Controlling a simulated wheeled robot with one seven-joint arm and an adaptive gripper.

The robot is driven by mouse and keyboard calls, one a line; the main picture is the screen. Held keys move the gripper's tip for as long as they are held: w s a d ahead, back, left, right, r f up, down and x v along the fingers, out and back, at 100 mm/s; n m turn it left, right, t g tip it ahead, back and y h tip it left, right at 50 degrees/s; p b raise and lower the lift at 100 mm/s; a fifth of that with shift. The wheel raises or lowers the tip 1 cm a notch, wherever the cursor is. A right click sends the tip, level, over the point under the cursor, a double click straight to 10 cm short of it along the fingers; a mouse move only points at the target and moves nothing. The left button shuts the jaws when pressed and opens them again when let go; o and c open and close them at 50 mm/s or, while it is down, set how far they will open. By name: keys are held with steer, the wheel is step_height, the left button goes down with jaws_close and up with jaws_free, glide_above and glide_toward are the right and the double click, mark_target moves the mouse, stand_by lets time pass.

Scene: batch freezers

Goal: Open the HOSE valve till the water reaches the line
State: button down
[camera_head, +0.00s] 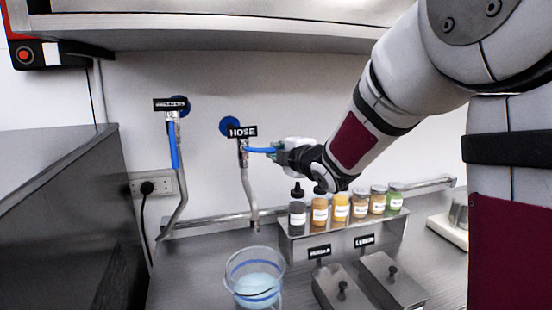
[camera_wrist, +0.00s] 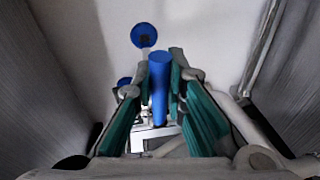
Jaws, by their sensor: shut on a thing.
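The HOSE valve's blue lever (camera_head: 261,150) sticks out sideways to the right, just below the black HOSE label (camera_head: 242,131). My gripper (camera_head: 287,151) is at the lever's right end. In the wrist view my gripper (camera_wrist: 160,85) has its green-padded fingers on both sides of the blue lever (camera_wrist: 160,75). A clear bucket (camera_head: 255,277) with blue lines around it stands below the hose spout (camera_head: 253,215). It holds pale blue water (camera_head: 256,287), whose surface looks below the upper blue line. Whether water is flowing is hard to tell.
A second valve with a blue lever (camera_head: 174,145) hanging down is at the left. Several labelled bottles (camera_head: 341,208) stand on a metal rack right of the bucket. Two lidded metal containers (camera_head: 392,280) are in front. A dark grey cabinet (camera_head: 70,215) bounds the left.

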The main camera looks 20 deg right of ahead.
steer(key=shift+r+n, duration=0.3)
stand_by(0.4)
steer(key=c, duration=1.6)
jaws_free()
steer(key=shift+s, duration=0.1)
steer(key=s+d+r, duration=0.1)
steer(key=s, duration=1)
steer(key=shift+s+d+r, duration=0.25)
steer(key=shift+s+r, duration=0.05)
steer(key=shift+r, duration=0.05)
